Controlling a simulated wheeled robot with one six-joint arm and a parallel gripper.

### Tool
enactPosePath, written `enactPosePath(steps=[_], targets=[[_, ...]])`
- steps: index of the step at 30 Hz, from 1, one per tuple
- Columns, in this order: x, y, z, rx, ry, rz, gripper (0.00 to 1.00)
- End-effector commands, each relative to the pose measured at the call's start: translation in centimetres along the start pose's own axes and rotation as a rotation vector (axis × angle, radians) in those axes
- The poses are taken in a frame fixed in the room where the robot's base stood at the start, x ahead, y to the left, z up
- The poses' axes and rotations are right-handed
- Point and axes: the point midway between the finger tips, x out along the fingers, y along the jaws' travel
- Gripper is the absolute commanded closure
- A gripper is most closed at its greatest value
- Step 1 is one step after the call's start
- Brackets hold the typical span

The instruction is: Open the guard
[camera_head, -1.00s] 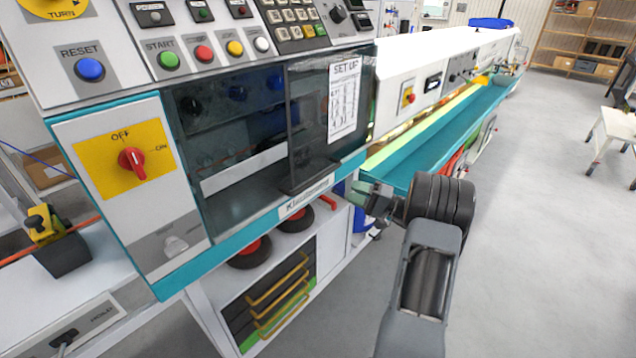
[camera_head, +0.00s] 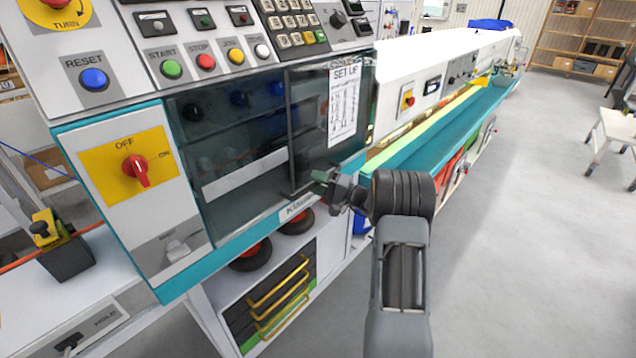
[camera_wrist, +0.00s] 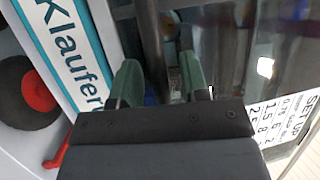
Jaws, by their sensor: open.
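The guard (camera_head: 308,115) is a dark see-through panel on the front of the machine, with a white SET UP sheet (camera_head: 344,105) on its right part. It looks shut across the window. A vertical edge runs down its middle. My gripper (camera_head: 322,182) is at the guard's lower right part, just above the Klaufer label (camera_head: 297,208). In the wrist view my gripper's two green fingers (camera_wrist: 162,85) are apart with nothing clearly held between them. They point at the lower part of the guard. I cannot tell whether they touch it.
A control panel with START, STOP and RESET (camera_head: 93,79) buttons lies above and left of the window. A red rotary switch (camera_head: 137,169) is on the left. Open floor (camera_head: 540,230) lies to the right.

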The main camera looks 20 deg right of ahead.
Motion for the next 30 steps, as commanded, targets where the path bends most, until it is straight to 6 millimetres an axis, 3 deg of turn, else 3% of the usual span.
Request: enactPosePath(steps=[5, 18, 30], targets=[[-0.01, 0.0, -0.01, 0.0, 0.0, 0.0, 0.58], [-0.04, -0.01, -0.01, 0.0, 0.0, 0.0, 1.0], [-0.11, -0.23, -0.1, -0.001, 0.002, 0.0, 1.0]])
